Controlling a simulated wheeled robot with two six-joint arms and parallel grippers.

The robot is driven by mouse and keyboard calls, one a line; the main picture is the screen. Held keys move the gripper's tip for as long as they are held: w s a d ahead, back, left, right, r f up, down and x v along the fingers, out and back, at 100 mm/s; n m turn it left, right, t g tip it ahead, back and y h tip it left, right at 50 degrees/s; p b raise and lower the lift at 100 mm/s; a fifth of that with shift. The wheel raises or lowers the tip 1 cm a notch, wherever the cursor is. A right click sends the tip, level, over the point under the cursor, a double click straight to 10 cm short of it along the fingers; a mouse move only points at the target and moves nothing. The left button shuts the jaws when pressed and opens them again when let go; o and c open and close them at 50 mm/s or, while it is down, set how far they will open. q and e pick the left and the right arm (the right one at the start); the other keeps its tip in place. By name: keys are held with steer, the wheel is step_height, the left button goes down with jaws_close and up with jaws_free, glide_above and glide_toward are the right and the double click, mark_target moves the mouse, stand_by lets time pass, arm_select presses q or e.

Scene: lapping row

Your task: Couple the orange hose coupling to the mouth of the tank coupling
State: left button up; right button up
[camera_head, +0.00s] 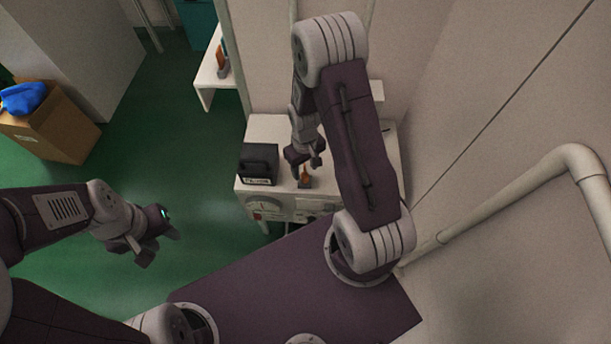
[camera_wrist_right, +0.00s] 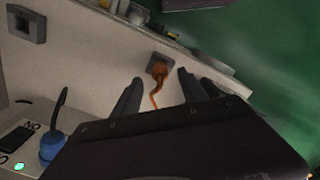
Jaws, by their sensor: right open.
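The orange hose coupling (camera_head: 305,174) stands in a small grey holder on the white bench. In the right wrist view the orange coupling (camera_wrist_right: 158,68) lies beyond my fingertips, with a thin orange tail hanging from it. My right gripper (camera_head: 304,163) is open just above and beside it; in its wrist view the two dark fingers (camera_wrist_right: 158,88) are apart with nothing between them. My left gripper (camera_head: 157,247) seems open and empty over the green floor, far from the bench. I cannot tell the tank coupling for sure; a grey square fitting (camera_wrist_right: 27,24) shows at the upper left.
A black labelled box (camera_head: 259,163) stands on the white bench (camera_head: 268,129), left of the coupling. A blue item (camera_wrist_right: 52,146) with a curved stem is in the wrist view. Another orange item (camera_head: 222,58) stands on a farther bench. A wall pipe (camera_head: 510,190) runs at the right.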

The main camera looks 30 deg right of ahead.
mark_target(304, 172)
step_height(304, 172, down, 4)
steer(key=shift+f, duration=0.25)
steer(key=shift+w+f, duration=0.15)
steer(key=shift+f, duration=0.2)
steer(key=shift+r, duration=0.1)
steer(key=c, duration=0.3)
jaws_close()
